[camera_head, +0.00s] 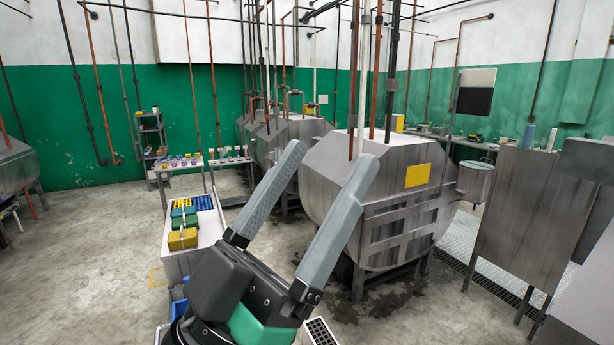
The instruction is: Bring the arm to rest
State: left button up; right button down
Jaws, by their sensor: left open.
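My left gripper (324,168) rises from the bottom middle of the head view. Its two long grey fingers are spread wide apart and point up and to the right. Nothing is between them; the floor and part of a steel drum show through the gap. The gripper looks empty. My right gripper is not in view.
A large steel dyeing drum (412,190) with a yellow label stands right behind the fingers, with another drum (290,128) farther back. A bench (204,226) with yellow and green blocks is left of the gripper. Grey cabinets (530,215) stand right. Open concrete floor lies left.

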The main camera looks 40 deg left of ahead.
pick_arm(q)
jog(key=shift+s+d+r+t+h, duration=0.1)
jog(key=shift+s+r+t+h, duration=0.2)
jog(key=shift+s+r, duration=0.3)
notch_tip(320, 180, up, 7)
jog(key=p, duration=0.7)
